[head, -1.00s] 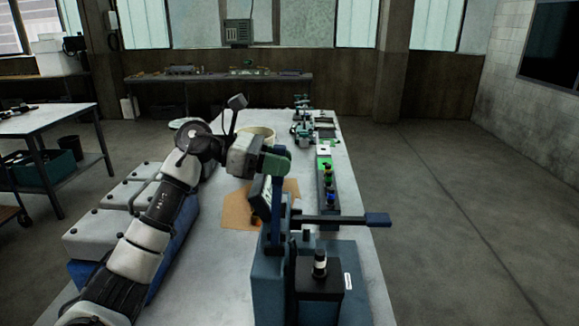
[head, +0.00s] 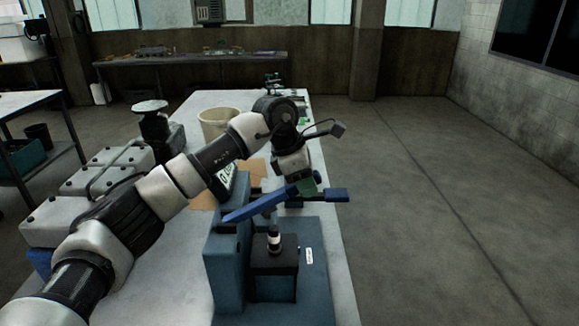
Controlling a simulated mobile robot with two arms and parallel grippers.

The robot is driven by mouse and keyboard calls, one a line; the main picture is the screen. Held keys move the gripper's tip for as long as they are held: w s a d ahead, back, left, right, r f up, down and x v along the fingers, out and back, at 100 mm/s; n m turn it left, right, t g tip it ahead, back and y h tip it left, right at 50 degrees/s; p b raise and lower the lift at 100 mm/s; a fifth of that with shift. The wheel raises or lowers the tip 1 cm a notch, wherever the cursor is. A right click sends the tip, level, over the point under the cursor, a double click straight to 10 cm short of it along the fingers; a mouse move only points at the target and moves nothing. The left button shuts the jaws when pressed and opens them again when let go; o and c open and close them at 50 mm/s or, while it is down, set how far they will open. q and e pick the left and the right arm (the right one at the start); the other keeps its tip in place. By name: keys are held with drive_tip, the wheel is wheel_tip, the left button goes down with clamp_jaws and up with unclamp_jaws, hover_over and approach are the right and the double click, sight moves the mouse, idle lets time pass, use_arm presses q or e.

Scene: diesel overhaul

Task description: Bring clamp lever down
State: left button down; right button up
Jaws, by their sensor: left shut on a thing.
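The blue bench fixture (head: 224,262) stands at the near end of the long table. Its blue clamp lever (head: 258,206) slants up to the right from the fixture's upright. My left gripper (head: 306,187), with green fingers, is shut on the lever's upper right end; the arm partly hides the grip. A black block (head: 274,257) with a black-and-white cylindrical piece (head: 274,238) sits on the fixture's base below the lever. My right gripper is not in view.
A digital readout (head: 227,177) is partly behind my arm. A cream bucket (head: 217,122) and grey engine covers (head: 100,178) stand on the table. Open floor lies right.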

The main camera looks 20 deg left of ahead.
use_arm(q)
wheel_tip(320, 180, down, 11)
drive_tip(key=d+g+y+b, duration=0.1)
drive_tip(key=d+y+b, duration=0.1)
drive_tip(key=y, duration=0.4)
drive_tip(key=shift+w+d+g+b, duration=0.3)
drive_tip(key=shift+w+d+b, duration=0.1)
drive_tip(key=shift+b, duration=0.4)
drive_tip(key=shift+f, duration=0.15)
drive_tip(key=c, duration=0.9)
unclamp_jaws()
